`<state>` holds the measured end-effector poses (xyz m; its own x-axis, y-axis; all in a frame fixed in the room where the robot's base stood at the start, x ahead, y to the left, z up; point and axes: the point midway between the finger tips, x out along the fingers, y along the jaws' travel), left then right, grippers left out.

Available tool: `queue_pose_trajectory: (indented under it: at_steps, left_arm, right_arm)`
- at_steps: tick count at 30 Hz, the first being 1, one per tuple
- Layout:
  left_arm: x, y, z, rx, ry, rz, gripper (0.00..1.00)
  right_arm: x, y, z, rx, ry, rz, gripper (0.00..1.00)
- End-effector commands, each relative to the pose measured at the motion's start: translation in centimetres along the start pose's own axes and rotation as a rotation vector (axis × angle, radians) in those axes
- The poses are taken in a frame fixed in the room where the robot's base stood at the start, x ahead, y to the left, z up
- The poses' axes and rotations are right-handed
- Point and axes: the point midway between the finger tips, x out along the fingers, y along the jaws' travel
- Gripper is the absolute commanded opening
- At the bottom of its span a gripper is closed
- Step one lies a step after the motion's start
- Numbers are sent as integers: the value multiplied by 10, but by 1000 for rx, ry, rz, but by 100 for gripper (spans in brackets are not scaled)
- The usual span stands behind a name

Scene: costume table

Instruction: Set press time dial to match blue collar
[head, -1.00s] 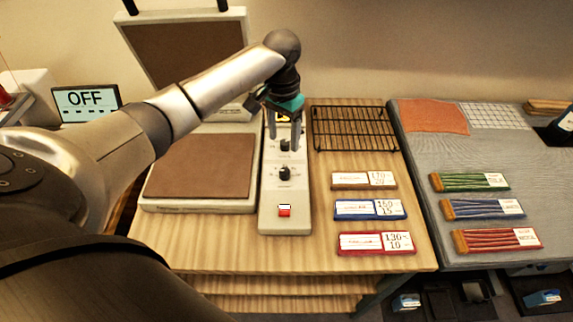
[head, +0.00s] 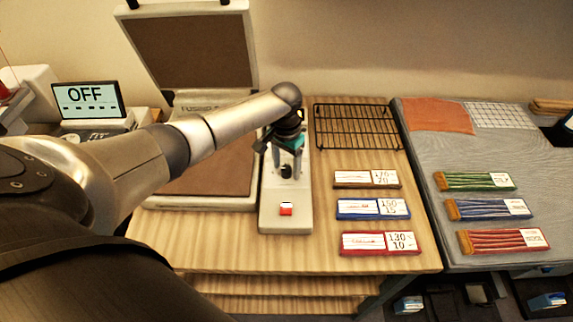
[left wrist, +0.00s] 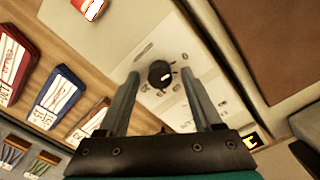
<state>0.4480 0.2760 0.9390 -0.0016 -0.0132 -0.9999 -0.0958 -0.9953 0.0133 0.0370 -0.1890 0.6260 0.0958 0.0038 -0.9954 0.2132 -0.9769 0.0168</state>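The control box (head: 270,219) is a pale panel beside the heat press, with a red switch (head: 286,209) near its front end. A black dial (head: 286,171) sits on it; in the left wrist view the dial (left wrist: 159,72) shows a light pointer mark and printed marks around it. My left gripper (head: 285,172) is above this dial, open, its fingers (left wrist: 160,82) on either side and apart from the knob. The other dial is hidden behind the gripper. The blue-framed card (head: 352,208) reads 150 and 15. My right gripper is not in view.
The heat press (head: 200,204) stands open left of the box. Brown (head: 350,180) and red (head: 360,244) cards lie right of it, below a black wire rack (head: 356,127). A display (head: 88,98) reads OFF. Green, blue and red bundles lie on the grey table (head: 440,236).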

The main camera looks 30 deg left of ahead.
Motion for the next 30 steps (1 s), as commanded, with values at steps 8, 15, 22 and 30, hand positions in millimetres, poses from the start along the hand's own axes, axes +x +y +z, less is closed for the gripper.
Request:
queue_pose_trajectory:
  at_steps: [8,15,22,30]
  left_arm:
    - [0,0,0,-1,0,0,36]
    - [-1,0,0,-1,0,0,9]
    - [-1,0,0,-1,1,0,0]
    - [-1,0,0,19,0,0,0]
  right_arm:
    - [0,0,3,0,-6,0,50]
    - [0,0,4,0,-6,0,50]
    - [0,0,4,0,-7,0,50]
    - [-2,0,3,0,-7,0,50]
